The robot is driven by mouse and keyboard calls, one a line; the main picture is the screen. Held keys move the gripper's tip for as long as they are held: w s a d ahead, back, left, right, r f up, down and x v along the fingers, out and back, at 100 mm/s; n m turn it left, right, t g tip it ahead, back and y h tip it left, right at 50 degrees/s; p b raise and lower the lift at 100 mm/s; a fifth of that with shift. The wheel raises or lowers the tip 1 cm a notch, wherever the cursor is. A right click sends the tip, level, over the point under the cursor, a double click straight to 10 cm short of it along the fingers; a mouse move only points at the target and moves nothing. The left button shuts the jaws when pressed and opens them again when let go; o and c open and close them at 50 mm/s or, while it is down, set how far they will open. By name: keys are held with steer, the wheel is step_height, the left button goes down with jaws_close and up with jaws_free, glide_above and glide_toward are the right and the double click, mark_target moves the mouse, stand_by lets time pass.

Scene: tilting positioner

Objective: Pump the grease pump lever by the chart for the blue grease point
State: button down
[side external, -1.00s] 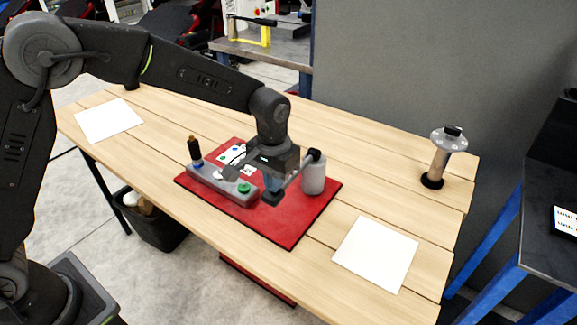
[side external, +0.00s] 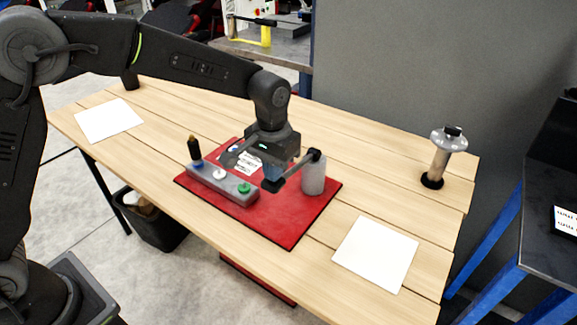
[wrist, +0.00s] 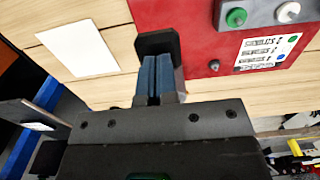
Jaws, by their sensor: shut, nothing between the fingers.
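The grease pump (side external: 314,178) is a grey cylinder on the right of a red board. Its lever (side external: 296,170) slopes down left to a black end (side external: 272,185), also in the wrist view (wrist: 158,42). My gripper (side external: 277,178) has its blue fingers (wrist: 158,78) shut and empty, right by the black end; contact cannot be told. A grey block (side external: 222,184) carries blue (side external: 197,162), white (side external: 219,174) and green (side external: 244,188) points. A black, gold-tipped fitting (side external: 194,149) stands upright at the blue one. The chart (wrist: 268,52) has coloured dots; its text is unreadable.
The red board (side external: 295,228) lies on a wooden table (side external: 390,180). White sheets lie at its left (side external: 108,120) and right (side external: 375,254). Wood around the board is mostly clear.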

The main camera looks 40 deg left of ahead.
step_height(320, 180, up, 10)
stand_by(0.8)
stand_by(0.4)
steer(key=s+a+r+t, duration=0.2)
steer(key=s+a+r, duration=0.15)
steer(key=s, duration=0.25)
steer(key=s+a+r+t, duration=0.1)
steer(key=s+a+r, duration=0.1)
steer(key=s+a, duration=0.4)
steer(key=s+a+f+t, duration=0.1)
steer(key=s+f, duration=0.1)
steer(key=s, duration=0.4)
steer(key=s+a+f+t, duration=0.1)
steer(key=s, duration=0.5)
steer(key=shift+a+f+t, duration=0.3)
steer(key=shift+a+f, duration=0.05)
